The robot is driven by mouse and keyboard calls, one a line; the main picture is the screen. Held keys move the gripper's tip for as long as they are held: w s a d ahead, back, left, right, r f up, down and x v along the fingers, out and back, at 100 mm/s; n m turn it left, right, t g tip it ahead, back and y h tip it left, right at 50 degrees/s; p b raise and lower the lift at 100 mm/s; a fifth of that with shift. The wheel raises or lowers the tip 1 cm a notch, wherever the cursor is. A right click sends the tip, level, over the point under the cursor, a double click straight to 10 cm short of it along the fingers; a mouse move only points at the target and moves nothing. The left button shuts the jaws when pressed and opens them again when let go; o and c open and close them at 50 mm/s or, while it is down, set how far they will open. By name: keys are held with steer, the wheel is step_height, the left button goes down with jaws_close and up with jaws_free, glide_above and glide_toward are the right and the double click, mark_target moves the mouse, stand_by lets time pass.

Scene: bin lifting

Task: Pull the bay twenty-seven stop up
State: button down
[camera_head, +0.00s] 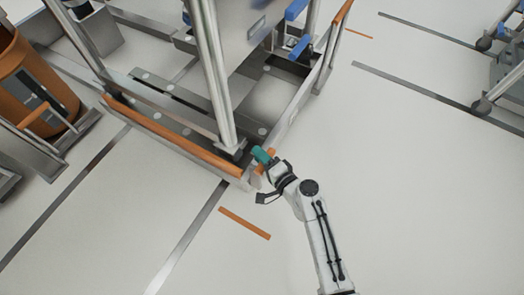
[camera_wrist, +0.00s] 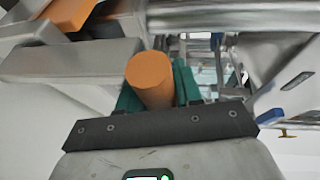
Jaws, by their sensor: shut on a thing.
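An orange cylindrical stop handle (camera_wrist: 150,80) stands between the teal fingers of my gripper (camera_wrist: 157,88) in the wrist view. The fingers are shut on it, one on each side. In the head view my gripper (camera_head: 264,161) is at the near corner of the bay frame (camera_head: 247,181), and a bit of the orange handle (camera_head: 261,170) shows beside the teal finger. The lower end of the handle is hidden by the gripper in the wrist view. I see no bay number.
An orange-edged rail (camera_head: 170,134) runs along the bay's front, with a grey upright post (camera_head: 214,80) close to my gripper. An orange bin (camera_head: 35,85) stands at the left. An orange floor strip (camera_head: 244,223) lies in front.

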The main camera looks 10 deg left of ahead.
steer(key=shift+r, duration=0.75)
steer(key=c, duration=0.8)
jaws_free()
steer(key=shift+c, duration=0.2)
steer(key=shift+s+d+p, duration=0.1)
steer(key=shift+p, duration=0.2)
steer(key=p+v, duration=0.3)
steer(key=v, duration=0.7)
steer(key=shift+d+r, duration=0.2)
steer(key=shift+d, duration=0.05)
steer(key=shift+s, duration=0.15)
